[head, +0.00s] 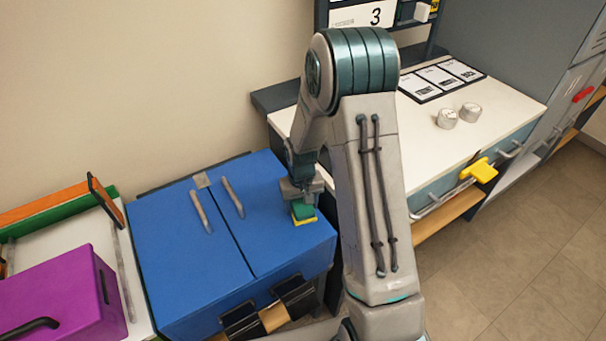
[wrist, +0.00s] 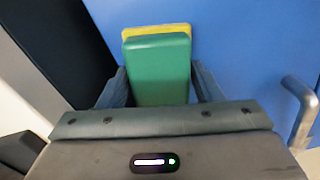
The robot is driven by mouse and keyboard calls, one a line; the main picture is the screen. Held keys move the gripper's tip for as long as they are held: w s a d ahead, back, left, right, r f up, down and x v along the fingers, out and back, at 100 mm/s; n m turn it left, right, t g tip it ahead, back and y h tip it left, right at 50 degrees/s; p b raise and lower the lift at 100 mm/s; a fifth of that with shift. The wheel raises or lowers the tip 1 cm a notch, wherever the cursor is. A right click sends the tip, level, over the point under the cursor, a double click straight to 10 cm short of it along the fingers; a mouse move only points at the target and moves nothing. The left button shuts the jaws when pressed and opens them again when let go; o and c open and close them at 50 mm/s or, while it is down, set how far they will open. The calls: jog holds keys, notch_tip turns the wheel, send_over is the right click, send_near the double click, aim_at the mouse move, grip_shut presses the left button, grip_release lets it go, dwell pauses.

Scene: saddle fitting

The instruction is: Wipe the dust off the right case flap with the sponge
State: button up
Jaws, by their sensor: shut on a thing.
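The blue case (head: 170,300) has two flaps on top with a seam between them and a grey bar handle on each. The right case flap (head: 265,235) lies closed and flat; it also fills much of the wrist view (wrist: 240,50). I cannot make out any dust on it. My gripper (head: 302,200) is shut on the sponge (head: 304,211), over the right part of this flap. The sponge is green with a yellow layer underneath, and it also shows between my fingers in the wrist view (wrist: 158,70). The sponge is at or just above the flap; contact is not clear.
The right flap's handle (head: 233,197) stands up left of my gripper. Black clips (head: 293,294) sit at the case's front. A purple box (head: 60,300) stands at left. A white counter (head: 500,110) with two metal knobs (head: 447,118) and a yellow thing (head: 480,170) is at right.

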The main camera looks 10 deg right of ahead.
jog(key=shift+w+d+r, duration=0.1)
jog(key=shift+w+d, duration=0.1)
jog(key=shift+d, duration=0.55)
notch_tip(320, 180, up, 4)
jog(key=shift+s+a+f+p, duration=0.1)
jog(key=shift+a+f+p, duration=0.1)
jog(key=shift+p, duration=0.75)
jog(key=shift+d+r+p, duration=0.15)
jog(key=shift+r+p, duration=0.35)
jog(key=shift+r, duration=0.2)
jog(key=shift+r+p, duration=0.9)
jog(key=shift+r, duration=0.65)
